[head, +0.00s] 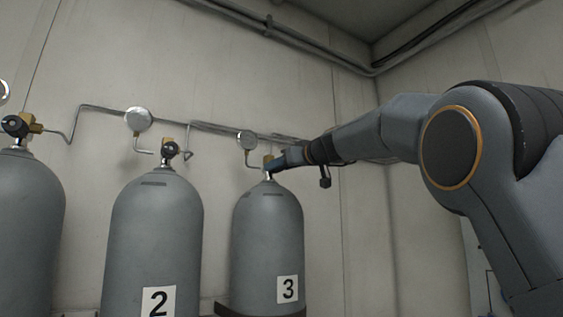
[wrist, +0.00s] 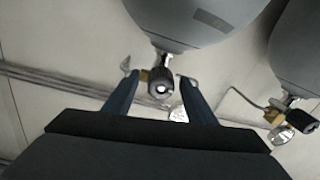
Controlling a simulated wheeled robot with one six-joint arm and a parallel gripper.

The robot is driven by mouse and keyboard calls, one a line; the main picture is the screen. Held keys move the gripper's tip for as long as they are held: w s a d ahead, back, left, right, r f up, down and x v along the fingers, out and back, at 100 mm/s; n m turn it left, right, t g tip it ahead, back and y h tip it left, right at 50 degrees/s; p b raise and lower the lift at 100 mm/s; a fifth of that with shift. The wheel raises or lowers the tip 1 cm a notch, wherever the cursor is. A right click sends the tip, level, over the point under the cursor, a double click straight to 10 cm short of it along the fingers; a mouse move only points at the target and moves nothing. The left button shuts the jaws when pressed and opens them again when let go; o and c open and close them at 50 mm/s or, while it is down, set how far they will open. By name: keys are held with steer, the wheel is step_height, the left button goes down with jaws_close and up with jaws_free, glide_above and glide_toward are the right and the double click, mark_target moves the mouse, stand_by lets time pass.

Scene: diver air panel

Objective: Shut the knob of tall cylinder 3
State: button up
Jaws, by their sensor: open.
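Tall cylinder 3 (head: 268,235) is grey with a white label "3" and stands against the wall in the head view. Its top also shows in the wrist view (wrist: 195,18). In the wrist view its black knob (wrist: 160,82) sits on a brass valve (wrist: 145,74). My gripper (wrist: 155,84) is open, with one finger on each side of the knob. I cannot tell whether either finger touches it. In the head view my gripper (head: 276,165) is at the valve and hides the knob.
Cylinder 2 (head: 152,235) stands to the left with its black knob (head: 171,149). Another cylinder (head: 28,230) is further left. Round gauges (head: 138,119) and thin pipes (head: 100,107) run along the wall. The space right of cylinder 3 holds my arm.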

steer(key=shift+w+a, duration=0.15)
steer(key=shift+c, duration=0.2)
steer(key=c, duration=1)
